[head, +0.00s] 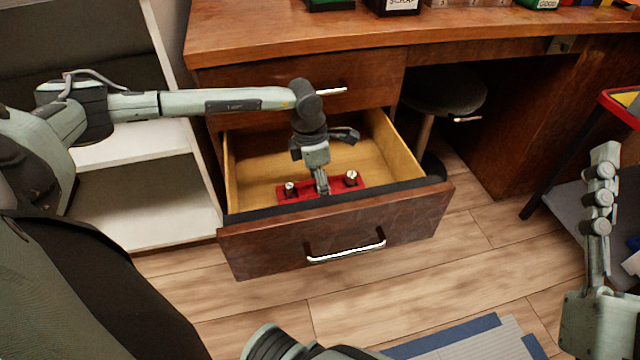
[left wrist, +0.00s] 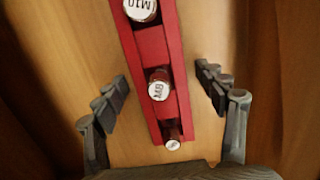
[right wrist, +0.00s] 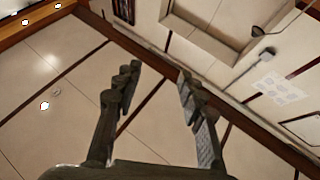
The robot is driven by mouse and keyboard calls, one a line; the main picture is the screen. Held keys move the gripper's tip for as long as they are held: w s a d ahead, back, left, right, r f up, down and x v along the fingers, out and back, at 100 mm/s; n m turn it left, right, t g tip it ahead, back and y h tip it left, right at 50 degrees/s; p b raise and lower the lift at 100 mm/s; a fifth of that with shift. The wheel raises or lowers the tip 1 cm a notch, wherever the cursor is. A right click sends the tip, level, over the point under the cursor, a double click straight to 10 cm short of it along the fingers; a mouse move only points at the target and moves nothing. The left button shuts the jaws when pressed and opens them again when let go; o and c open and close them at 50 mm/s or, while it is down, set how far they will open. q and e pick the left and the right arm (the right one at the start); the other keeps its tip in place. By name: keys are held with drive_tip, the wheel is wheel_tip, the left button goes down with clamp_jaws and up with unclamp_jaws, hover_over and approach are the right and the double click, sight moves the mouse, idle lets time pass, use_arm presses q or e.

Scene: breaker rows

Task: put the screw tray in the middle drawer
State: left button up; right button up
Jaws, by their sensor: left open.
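The screw tray (head: 335,184) is a narrow red tray with several labelled, white-capped containers in it. It lies inside the pulled-out wooden drawer (head: 334,237), near the drawer's front. In the left wrist view the tray (left wrist: 185,95) runs between the open fingers of my left gripper (left wrist: 163,98), with a gap on both sides. In the head view my left gripper (head: 321,182) reaches down into the drawer over the tray and hides part of it. My right gripper (right wrist: 155,88) is open and empty, away from the drawer at the right.
A closed drawer (head: 300,84) sits above the open one, under the wooden desk top (head: 420,25). A white shelf (head: 160,205) stands at the left. A round stool (head: 445,92) is right of the drawer. A dark-framed cart (head: 565,200) stands at the right.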

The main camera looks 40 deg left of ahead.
sight(314, 189)
use_arm(q)
wheel_tip(314, 189, up, 12)
drive_tip(key=s+p, duration=0.1)
drive_tip(key=shift+a+p, duration=0.4)
drive_tip(key=shift+a, duration=0.05)
use_arm(e)
drive_tip(key=shift+w+a+f+g+h, duration=0.1)
drive_tip(key=shift+w+f+g+h, duration=0.15)
drive_tip(key=shift+f+g, duration=0.45)
drive_tip(key=shift+w+d+f+g+h, duration=0.15)
drive_tip(key=shift+w+f+g, duration=0.25)
drive_tip(key=shift+f, duration=0.6)
drive_tip(key=shift+w+a+f+g+h, duration=0.2)
drive_tip(key=shift+f+g, duration=0.4)
drive_tip(key=shift+f, duration=0.25)
use_arm(q)
drive_tip(key=shift+r, duration=0.1)
